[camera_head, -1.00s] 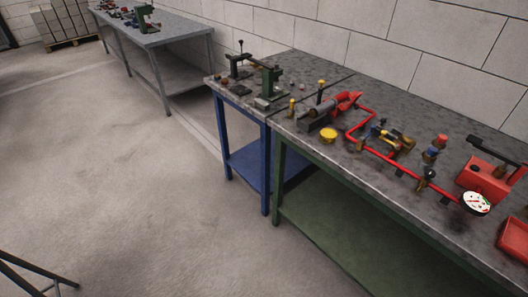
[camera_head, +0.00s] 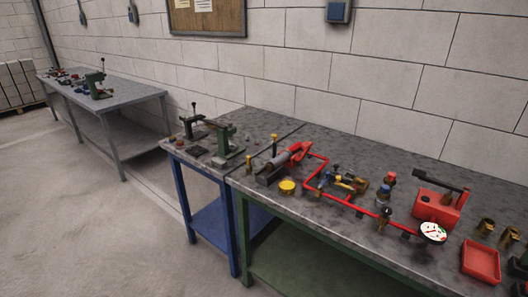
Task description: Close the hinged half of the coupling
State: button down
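In the head view, a red pipe assembly (camera_head: 316,167) lies on the green-legged workbench (camera_head: 330,225). At its left end are a grey cylindrical body (camera_head: 271,170) and a red clamp-like part (camera_head: 300,151) tilted up beside it. I cannot tell for sure which part is the hinged half of the coupling. Brass and blue fittings (camera_head: 343,183) sit along the pipe's middle. My gripper is not in view.
A yellow round part (camera_head: 287,187) lies near the bench's front edge. A red box with a black lever (camera_head: 438,208), a white dial (camera_head: 432,232) and a red tray (camera_head: 480,262) stand at the right. A blue-legged bench (camera_head: 212,220) adjoins at left. The floor at left is clear.

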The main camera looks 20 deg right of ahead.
aim_at(306, 146)
jog(key=i+j, duration=0.1)
jog(key=i, duration=1.05)
jog(key=j+z, duration=0.05)
